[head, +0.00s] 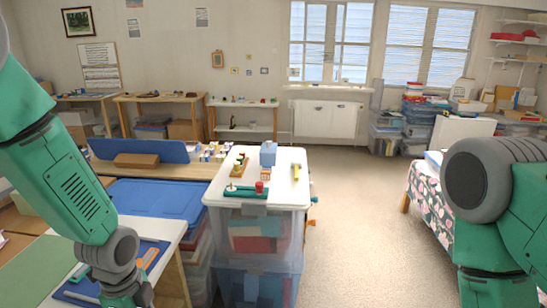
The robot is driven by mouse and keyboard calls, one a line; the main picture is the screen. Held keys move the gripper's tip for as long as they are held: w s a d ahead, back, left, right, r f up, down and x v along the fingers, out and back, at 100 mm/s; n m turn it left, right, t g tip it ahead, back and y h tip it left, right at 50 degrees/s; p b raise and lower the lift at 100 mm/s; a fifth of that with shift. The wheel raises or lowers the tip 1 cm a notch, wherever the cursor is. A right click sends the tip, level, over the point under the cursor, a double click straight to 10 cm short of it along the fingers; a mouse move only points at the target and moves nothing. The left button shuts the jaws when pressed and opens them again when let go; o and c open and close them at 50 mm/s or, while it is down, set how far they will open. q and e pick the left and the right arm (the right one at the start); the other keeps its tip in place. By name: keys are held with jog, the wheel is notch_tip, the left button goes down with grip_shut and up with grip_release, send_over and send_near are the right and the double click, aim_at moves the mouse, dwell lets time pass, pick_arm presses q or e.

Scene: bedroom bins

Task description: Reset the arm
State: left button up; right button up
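My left arm (65,185) comes in from the left and hangs down over the white table at the lower left. Its lowest visible part is at the bottom edge, and the gripper fingers are out of frame. My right arm (500,215) comes in at the right edge, bent, with its lower link running down out of the picture. Its gripper is not in view. I cannot see either gripper holding anything.
A stack of clear bins (257,235) stands in the middle, with a hammer (296,171), a blue block (267,153) and a green tool (245,192) on its white lid. A floral bed (428,192) is at right. Carpet (350,230) between them is clear.

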pick_arm(q)
jog(key=s+f+n+b, duration=0.1)
jog(key=s+f+n, duration=0.7)
jog(key=s+n, duration=0.1)
jog(key=s+f+n+b, duration=0.2)
jog(key=s+f+n, duration=0.7)
jog(key=s, duration=0.3)
jog(key=shift+s+n+t+b, duration=0.25)
jog(key=shift+n+t+b, duration=0.05)
pick_arm(e)
jog(key=shift+w+d+f, duration=0.1)
jog(key=shift+d+f, duration=0.15)
jog(key=shift+f, duration=0.5)
jog(key=shift+w+d+f, duration=0.1)
jog(key=shift+d+f, duration=0.1)
jog(key=shift+f, duration=0.5)
jog(key=shift+w+d+f, duration=0.1)
jog(key=shift+d+f, duration=0.15)
jog(key=shift+f, duration=0.5)
